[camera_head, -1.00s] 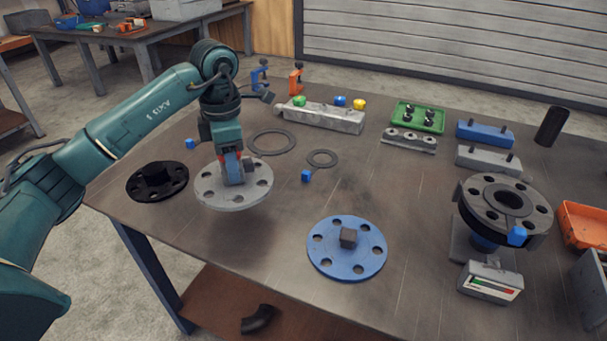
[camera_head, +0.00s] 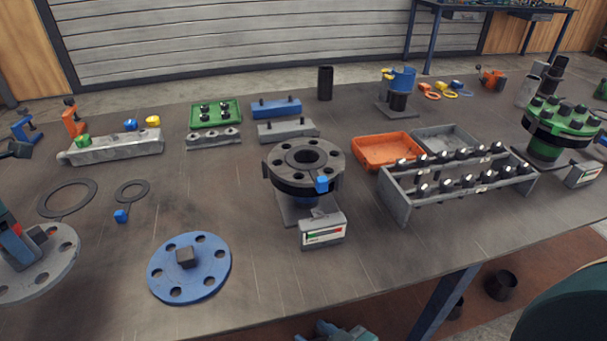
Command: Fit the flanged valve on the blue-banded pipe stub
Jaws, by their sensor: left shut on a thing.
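My left gripper (camera_head: 24,236) is at the left edge, shut on the square boss of a grey disc flange with bolt holes (camera_head: 58,258). The left side of this flange is cut off, and I cannot tell whether it touches the table. A blue disc flange (camera_head: 213,272) with a dark square boss lies flat to its right. A dark round flange with bolt holes (camera_head: 281,158) and a blue tag sits on top. I cannot tell which part is the valve.
A meter box (camera_head: 323,231) stands before the stub. A grey bolt rack (camera_head: 447,198), an orange tray (camera_head: 386,150) and a green-topped bolted stub (camera_head: 548,145) are to the right. The front centre table is clear.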

